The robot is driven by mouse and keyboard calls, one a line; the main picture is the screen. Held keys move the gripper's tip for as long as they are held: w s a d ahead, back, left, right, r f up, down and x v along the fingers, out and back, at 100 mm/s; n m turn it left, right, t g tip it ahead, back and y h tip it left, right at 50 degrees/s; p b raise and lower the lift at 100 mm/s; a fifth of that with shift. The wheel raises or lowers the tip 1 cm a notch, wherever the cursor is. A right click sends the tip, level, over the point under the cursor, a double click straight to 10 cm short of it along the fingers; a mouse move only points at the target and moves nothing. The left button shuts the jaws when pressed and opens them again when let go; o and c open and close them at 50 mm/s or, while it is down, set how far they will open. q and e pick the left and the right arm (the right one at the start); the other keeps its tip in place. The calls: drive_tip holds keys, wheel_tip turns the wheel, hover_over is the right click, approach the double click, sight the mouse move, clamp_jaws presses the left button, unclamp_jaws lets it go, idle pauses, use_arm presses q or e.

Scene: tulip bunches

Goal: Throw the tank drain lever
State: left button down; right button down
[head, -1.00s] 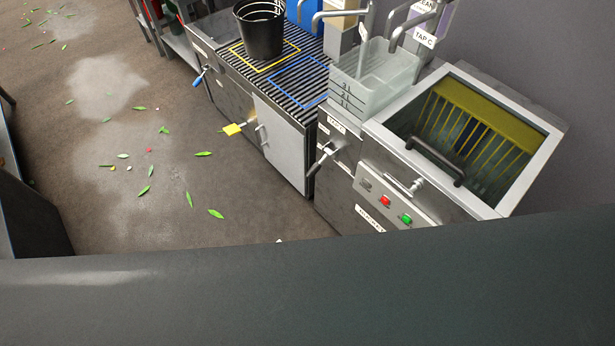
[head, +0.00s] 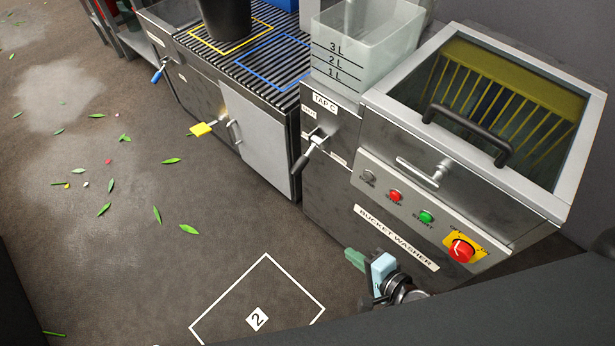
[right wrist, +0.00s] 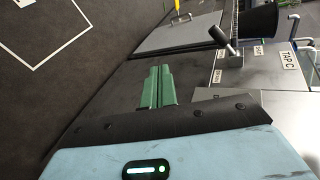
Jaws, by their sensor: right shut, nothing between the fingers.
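A lever with a black grip (head: 302,161) sits on the steel front panel under the TAP C label (head: 325,103). Its grip points down and left. In the right wrist view the lever (right wrist: 222,38) is at the upper right, with small labels beside it, one seeming to read DRAIN (right wrist: 218,76). My right gripper (head: 352,257) has green fingers and is low in front of the bucket washer, below and right of the lever and apart from it. In the right wrist view its fingers (right wrist: 158,72) are together and empty. My left gripper is not in view.
The bucket washer (head: 395,237) has buttons, a red knob (head: 461,250) and a T-handle (head: 425,173). A yellow lever (head: 202,128) and a blue-handled lever (head: 159,73) are farther left. A clear measuring container (head: 350,60) stands above the lever. The floor in front is open, with scattered leaves.

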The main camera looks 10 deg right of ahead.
drive_tip(key=w+m+t+y+b, duration=0.2)
drive_tip(key=w+m+b, duration=0.4)
drive_tip(key=w, duration=0.5)
drive_tip(key=m+t+b, duration=0.1)
drive_tip(key=m+b, duration=0.3)
drive_tip(key=b, duration=0.1)
approach(305, 158)
drive_tip(key=w+a+f, duration=0.4)
drive_tip(key=w+f, duration=0.2)
drive_tip(key=w, duration=0.1)
drive_tip(key=shift+w+f+y, duration=0.15)
drive_tip(key=shift+w+y, duration=0.05)
drive_tip(key=shift+y, duration=0.1)
drive_tip(key=shift+s+a+r+m+p, duration=0.1)
drive_tip(key=shift+a+r+m+p, duration=0.1)
drive_tip(key=shift+m+p, duration=0.15)
